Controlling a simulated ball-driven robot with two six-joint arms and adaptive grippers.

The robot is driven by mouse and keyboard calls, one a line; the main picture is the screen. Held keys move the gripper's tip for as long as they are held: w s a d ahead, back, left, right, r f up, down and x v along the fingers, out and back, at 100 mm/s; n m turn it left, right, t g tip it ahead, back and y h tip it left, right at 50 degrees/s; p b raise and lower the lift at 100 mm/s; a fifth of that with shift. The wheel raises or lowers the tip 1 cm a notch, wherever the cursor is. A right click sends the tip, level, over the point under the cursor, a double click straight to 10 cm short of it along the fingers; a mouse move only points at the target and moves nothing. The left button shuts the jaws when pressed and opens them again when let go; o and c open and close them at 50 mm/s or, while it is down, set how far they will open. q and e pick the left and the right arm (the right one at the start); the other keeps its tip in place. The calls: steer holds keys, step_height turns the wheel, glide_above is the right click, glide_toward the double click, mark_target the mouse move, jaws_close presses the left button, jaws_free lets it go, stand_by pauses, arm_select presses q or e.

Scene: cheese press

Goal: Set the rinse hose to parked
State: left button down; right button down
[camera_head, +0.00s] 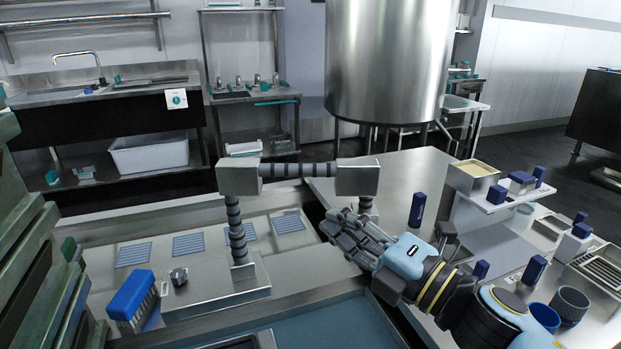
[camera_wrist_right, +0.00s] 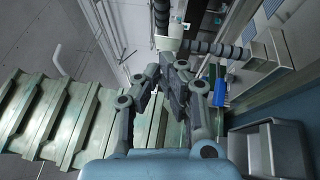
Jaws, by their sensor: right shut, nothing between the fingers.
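What looks like the rinse hose is a dark ribbed arch with grey end blocks. Its ribbed top span (camera_head: 295,170) lies between a left block (camera_head: 239,177) and a right block (camera_head: 357,178), and a ribbed upright (camera_head: 236,230) goes down to a steel base. My right gripper (camera_head: 338,226) is shut and empty, just below the right block, in front of the short right-hand length. In the right wrist view the shut fingertips (camera_wrist_right: 172,62) point towards the ribbed span (camera_wrist_right: 216,49); I cannot tell whether they touch it. My left gripper is not in view.
Stacked greenish metal pieces (camera_head: 28,225) rise at the left edge. Blue-handled items and cups (camera_head: 569,303) stand at right. The steel tabletop (camera_head: 407,169) behind has clear room.

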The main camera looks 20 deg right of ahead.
mark_target(318, 172)
steer(key=shift+w+a+r, duration=0.2)
steer(key=shift+w+r, duration=0.05)
steer(key=shift+w, duration=1.2)
steer(key=shift+w+a+r, duration=0.25)
steer(key=shift+w, duration=1.2)
steer(key=shift+w+a+r, duration=0.2)
steer(key=shift+w+r, duration=0.05)
steer(key=shift+w, duration=1.2)
steer(key=shift+w+d+n+y, duration=0.2)
steer(key=shift+w+n+y, duration=0.2)
steer(key=shift+y, duration=0.1)
steer(key=w+g+y, duration=0.1)
steer(key=w+d+n+g+y+b, duration=0.1)
steer(key=w, duration=0.1)
steer(key=w+d+n+y, duration=0.1)
steer(key=shift+w+f+g+b, duration=0.15)
steer(key=shift+g+b, duration=0.15)
steer(key=shift+g, duration=0.1)
steer(key=shift+w+d+r, duration=0.1)
steer(key=shift+w+r, duration=0.1)
steer(key=shift+r, duration=0.05)
